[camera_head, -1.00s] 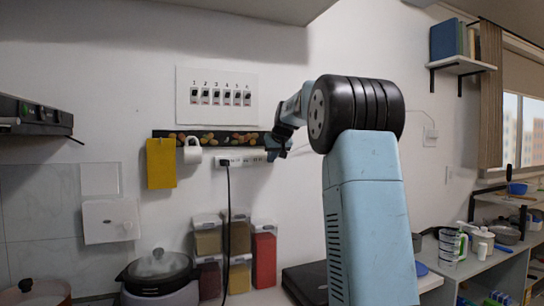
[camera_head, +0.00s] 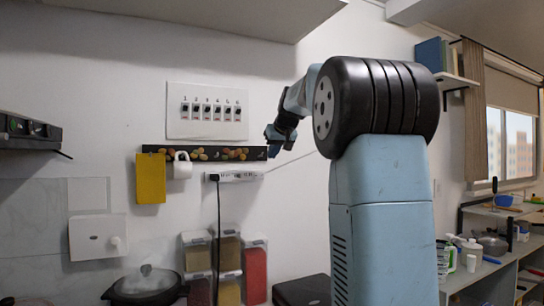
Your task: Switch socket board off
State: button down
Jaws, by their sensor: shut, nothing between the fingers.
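The white socket board (camera_head: 240,176) is on the wall below a dark patterned strip, with a black plug and cable at its left end. The state of its switch is too small to tell. My gripper (camera_head: 269,147) is shut and empty. In the picture it is just above and right of the board's right end, by the end of the dark strip. A gap shows between gripper and board. My blue arm with its black ribbed joint fills the right middle.
A white panel of numbered switches (camera_head: 207,111) is above the dark strip (camera_head: 205,153). A white mug (camera_head: 182,168) and yellow cloth (camera_head: 151,178) hang at the left. Spice dispensers (camera_head: 228,262) and a pot (camera_head: 146,284) stand below. The wall between board and arm is bare.

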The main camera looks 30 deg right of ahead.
jog(key=shift+s+a+f+m+h, duration=0.1)
jog(key=shift+s+a+m+h, duration=0.15)
jog(key=shift+m+h, duration=0.2)
jog(key=shift+w+f, duration=0.1)
dwell(0.4)
send_near(261, 176)
notch_tip(261, 176, down, 3)
jog(key=w, duration=0.3)
jog(key=w+d+f, duration=0.1)
jog(key=shift+w, duration=0.2)
jog(key=shift+r, duration=0.1)
jog(key=shift+a, duration=0.1)
